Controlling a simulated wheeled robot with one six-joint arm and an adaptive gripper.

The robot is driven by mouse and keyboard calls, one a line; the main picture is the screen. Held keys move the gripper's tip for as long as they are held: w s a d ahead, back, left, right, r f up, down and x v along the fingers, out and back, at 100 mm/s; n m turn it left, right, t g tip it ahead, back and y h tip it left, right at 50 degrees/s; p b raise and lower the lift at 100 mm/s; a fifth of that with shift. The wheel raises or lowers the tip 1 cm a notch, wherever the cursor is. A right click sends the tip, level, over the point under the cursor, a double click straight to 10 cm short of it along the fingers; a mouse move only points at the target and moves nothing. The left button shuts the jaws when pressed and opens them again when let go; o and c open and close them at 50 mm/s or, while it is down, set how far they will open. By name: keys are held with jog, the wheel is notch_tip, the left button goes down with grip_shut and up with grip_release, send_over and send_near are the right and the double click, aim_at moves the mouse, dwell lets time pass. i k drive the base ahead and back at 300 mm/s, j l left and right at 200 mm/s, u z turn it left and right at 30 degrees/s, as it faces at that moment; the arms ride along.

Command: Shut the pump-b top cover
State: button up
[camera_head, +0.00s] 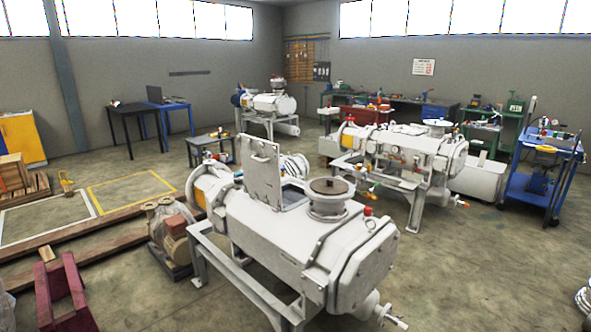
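The nearest pump (290,235) is a large white screw vacuum pump on a grey metal frame, in the head camera view. Its top cover (262,163), a flat light-grey plate with a handle, stands open and nearly upright at the left edge of the top opening (291,197). I see no label that names this pump as pump-b, but it is the only one with a visibly raised cover. A round flanged port (330,197) sits on top, right of the opening. My gripper is not in view.
Other white pumps stand behind: one at the right (405,150) and one farther back (270,103). A motor (168,235), timber beams and a dark red stand (68,295) lie left of the near pump. A blue cart (542,165) stands at far right. The right foreground floor is mostly clear.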

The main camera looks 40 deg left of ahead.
aim_at(261, 166)
jog(key=i+u, duration=0.1)
jog(key=i, duration=0.65)
jog(key=i+l+u, duration=0.15)
jog(key=i, duration=0.6)
jog(key=i+u, duration=0.1)
jog(key=u, duration=1.65)
